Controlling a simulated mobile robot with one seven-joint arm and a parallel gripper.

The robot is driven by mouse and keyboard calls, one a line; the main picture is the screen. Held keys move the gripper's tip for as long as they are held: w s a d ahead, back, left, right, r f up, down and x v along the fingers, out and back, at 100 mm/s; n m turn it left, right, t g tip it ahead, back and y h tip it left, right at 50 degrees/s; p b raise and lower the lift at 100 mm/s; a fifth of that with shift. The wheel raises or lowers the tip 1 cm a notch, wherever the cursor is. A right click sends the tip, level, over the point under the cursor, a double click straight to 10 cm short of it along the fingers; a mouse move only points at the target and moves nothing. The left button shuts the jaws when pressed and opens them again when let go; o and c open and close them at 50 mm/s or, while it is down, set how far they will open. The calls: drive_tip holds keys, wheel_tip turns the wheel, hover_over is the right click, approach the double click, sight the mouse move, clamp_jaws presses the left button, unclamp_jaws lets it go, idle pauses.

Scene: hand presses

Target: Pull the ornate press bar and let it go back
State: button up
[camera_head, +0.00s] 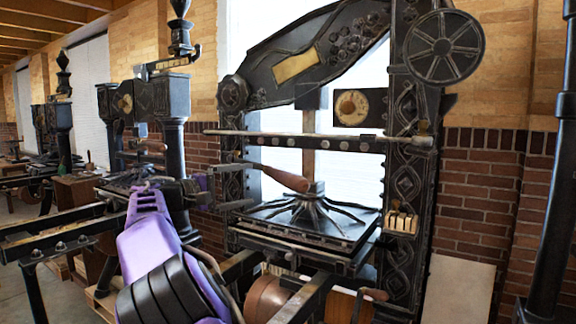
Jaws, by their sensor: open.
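The ornate press (402,130) stands at centre right, a black iron frame with raised patterns and a wheel at its top right. Its press bar (284,178) has a tapered wooden handle and a thin metal shank that runs up and left. The handle sits in front of the post above the ribbed platen. My gripper (246,186) is open, at the end of my purple arm, just left of the handle. Its fingers point right. I see no contact with the handle, but the exact gap in depth is hard to tell.
A horizontal rail (320,142) crosses the press above the handle. The ribbed platen (352,236) lies below it. Another black press (176,140) stands close behind my arm on the left, with more presses farther back. A dark post (560,190) stands at the right edge.

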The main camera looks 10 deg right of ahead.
drive_tip(key=s+a+b, duration=0.3)
drive_tip(key=s+a, duration=0.3)
drive_tip(key=s+d+r+b, duration=0.1)
drive_tip(key=s+r+b, duration=0.1)
drive_tip(key=s, duration=0.6)
drive_tip(key=s+d+r+b, duration=0.1)
drive_tip(key=s+r+b, duration=0.2)
drive_tip(key=s+b, duration=0.2)
drive_tip(key=s, duration=0.3)
drive_tip(key=shift+s+d, duration=0.25)
drive_tip(key=shift+s, duration=0.05)
drive_tip(key=shift+s, duration=0.1)
